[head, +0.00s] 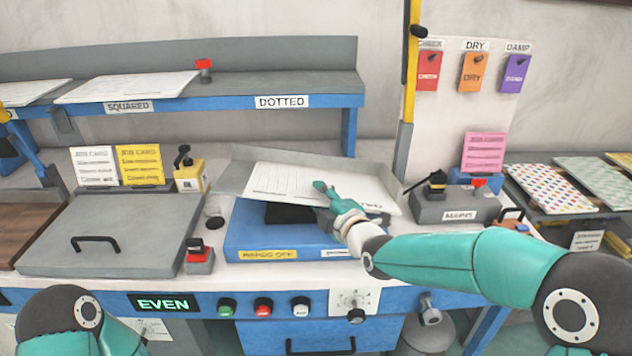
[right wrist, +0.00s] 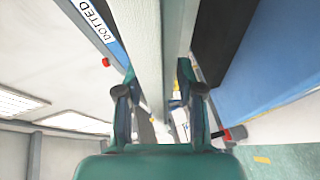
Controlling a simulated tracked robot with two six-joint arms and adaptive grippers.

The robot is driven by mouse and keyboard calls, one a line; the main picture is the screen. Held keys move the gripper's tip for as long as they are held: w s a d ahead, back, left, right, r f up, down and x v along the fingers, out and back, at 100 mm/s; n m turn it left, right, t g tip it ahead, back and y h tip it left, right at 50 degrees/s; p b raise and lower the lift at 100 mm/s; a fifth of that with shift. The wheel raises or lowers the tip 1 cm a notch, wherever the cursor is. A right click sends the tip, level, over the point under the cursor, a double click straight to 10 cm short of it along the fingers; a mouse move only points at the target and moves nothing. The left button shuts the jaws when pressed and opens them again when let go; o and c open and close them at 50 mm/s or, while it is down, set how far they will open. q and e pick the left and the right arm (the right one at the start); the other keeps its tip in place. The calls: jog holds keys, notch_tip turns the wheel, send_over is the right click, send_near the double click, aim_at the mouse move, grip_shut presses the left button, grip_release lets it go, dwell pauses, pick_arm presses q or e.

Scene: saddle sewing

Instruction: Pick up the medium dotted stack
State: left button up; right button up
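A stack of white printed sheets (head: 300,183) lies tilted in the middle of the head view, in front of a grey tray wall and partly over a blue box. I cannot read its size or its kind. My right gripper (head: 325,192) is at its front edge, one teal finger over the top; the other is mostly hidden. In the right wrist view a pale slab (right wrist: 140,30) runs between the two fingers (right wrist: 157,92), which stand apart. I cannot tell whether they press on it. Only my left arm's link shows at lower left; its gripper is out of view.
The blue box (head: 255,240) stands below the stack. A grey lidded box (head: 110,225) is at left and a grey mains box (head: 455,207) at right. The back shelf (head: 225,97) carries SQUARED and DOTTED labels and a white sheet (head: 125,86). Patterned boards (head: 550,187) lie at far right.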

jog(key=shift+w, duration=0.15)
grip_shut()
jog(key=shift+f, duration=0.1)
dwell(0.4)
